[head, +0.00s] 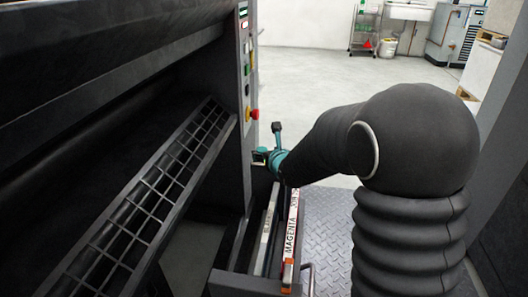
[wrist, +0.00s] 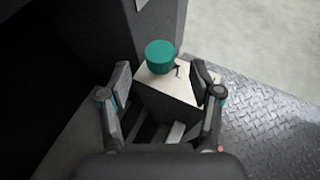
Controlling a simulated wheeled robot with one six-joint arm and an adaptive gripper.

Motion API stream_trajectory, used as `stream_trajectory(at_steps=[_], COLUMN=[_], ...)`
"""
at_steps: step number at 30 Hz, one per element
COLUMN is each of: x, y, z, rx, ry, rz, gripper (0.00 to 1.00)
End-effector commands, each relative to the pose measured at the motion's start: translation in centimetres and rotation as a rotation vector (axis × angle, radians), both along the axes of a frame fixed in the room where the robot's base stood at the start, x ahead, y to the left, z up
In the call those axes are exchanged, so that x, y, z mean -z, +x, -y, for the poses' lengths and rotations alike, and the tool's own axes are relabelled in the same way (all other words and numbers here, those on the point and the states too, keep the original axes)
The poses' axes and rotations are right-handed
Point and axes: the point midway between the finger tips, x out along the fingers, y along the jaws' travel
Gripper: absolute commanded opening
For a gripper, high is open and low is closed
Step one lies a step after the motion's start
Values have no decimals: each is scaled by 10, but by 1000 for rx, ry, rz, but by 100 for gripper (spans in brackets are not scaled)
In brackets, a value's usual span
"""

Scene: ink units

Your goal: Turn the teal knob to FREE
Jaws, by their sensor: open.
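The teal knob (wrist: 160,56) is a short round cylinder in the wrist view, standing at the far end of a pale plate (wrist: 165,86) on a dark block. A small dark mark or part shows on the plate at its right; no FREE lettering is readable. My gripper (wrist: 160,76) is open, with one finger to each side of the plate. The knob appears between and just beyond the fingertips, not held. In the head view my gripper (head: 268,151) is beside the machine's upright, above the long bars. I cannot pick out the knob there.
A dark upright panel (head: 246,100) with buttons and a red-and-yellow stop knob (head: 254,114) stands close by. A bar labelled MAGENTA (head: 291,225) runs below my arm. A slatted guard (head: 150,200) lies left. Tread-plate floor (head: 328,220) is clear at right.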

Motion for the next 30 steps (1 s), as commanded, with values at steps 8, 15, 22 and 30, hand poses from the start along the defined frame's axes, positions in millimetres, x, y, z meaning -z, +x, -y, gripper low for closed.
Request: stream_trajectory(at_steps=[8,15,22,30], x=[-18,-23,-23,-26], y=[-39,-54,-55,-44], z=[12,17,17,18], rx=[1,3,2,41], ry=[1,1,1,50], rz=[1,-1,-1,-42], gripper=[64,64,64,64])
